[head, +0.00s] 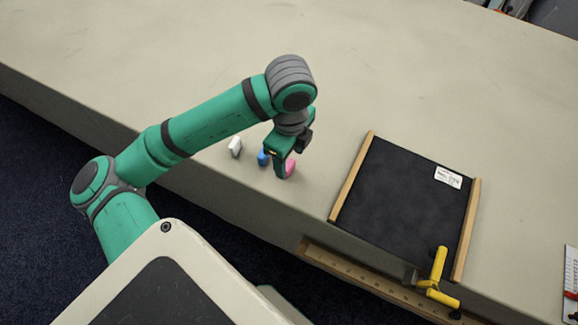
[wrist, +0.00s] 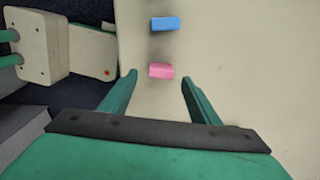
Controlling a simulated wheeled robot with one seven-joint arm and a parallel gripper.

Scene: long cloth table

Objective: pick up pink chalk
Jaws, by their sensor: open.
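The pink chalk (wrist: 161,70) is a short block on the cloth table. In the wrist view it lies just beyond and between the fingertips of my open gripper (wrist: 158,76), apart from both fingers. In the head view the pink chalk (head: 290,166) is partly hidden behind a finger of my gripper (head: 283,172). Nothing is held in the jaws.
A blue chalk (wrist: 165,23) lies close to the pink one, and a white chalk (head: 235,146) is left of it in the head view. A framed blackboard (head: 400,200) lies to the right, with a yellow-handled tool (head: 438,275) at its lower edge. The far table is clear.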

